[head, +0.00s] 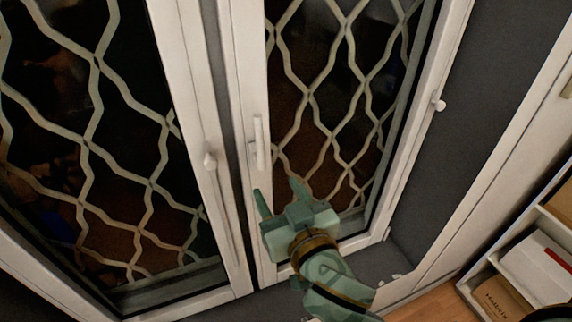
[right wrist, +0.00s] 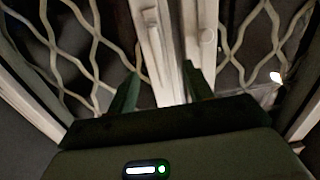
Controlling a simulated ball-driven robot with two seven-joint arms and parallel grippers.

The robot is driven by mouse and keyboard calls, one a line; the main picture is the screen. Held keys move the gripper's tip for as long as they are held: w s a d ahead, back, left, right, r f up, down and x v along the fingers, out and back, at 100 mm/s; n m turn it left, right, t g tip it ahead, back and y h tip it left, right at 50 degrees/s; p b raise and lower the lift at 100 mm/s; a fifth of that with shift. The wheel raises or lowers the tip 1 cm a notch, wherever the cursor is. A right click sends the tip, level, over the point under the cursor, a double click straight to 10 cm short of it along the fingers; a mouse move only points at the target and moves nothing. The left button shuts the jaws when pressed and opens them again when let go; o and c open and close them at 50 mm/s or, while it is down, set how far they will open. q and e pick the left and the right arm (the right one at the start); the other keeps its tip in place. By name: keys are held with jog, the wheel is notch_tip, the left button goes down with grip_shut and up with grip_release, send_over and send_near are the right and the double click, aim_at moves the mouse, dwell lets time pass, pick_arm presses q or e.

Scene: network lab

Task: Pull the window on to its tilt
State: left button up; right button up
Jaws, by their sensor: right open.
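The window (head: 245,100) is a white frame with dark glass and a pale wavy lattice; its right-hand sash fills the middle of the head view. A white lever handle (head: 259,142) stands on that sash's left stile, roughly upright along it. My right gripper (head: 282,192) is open and empty, just below and right of the handle, its fingers pointing up toward the sash. In the right wrist view its two fingers (right wrist: 162,85) stand apart with white frame profiles behind them. I cannot tell its exact distance from the handle. My left gripper is not in view.
A second white-framed window (head: 195,90) with lattice stands at the left, with a small white knob (head: 210,160). Another knob (head: 438,104) is on the right frame. White shelves with boxes (head: 535,265) stand at the lower right, above a wooden floor (head: 430,303).

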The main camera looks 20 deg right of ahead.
aim_at(261, 142)
jog(key=shift+m+t, duration=0.3)
jog(key=w+r, duration=0.1)
jog(key=w, duration=0.3)
jog(key=w+r, duration=0.1)
jog(key=w, duration=0.3)
jog(key=w+r+p, duration=0.1)
jog(key=w, duration=0.3)
jog(key=shift+w+d+r, duration=0.1)
jog(key=shift+r, duration=0.1)
grip_shut()
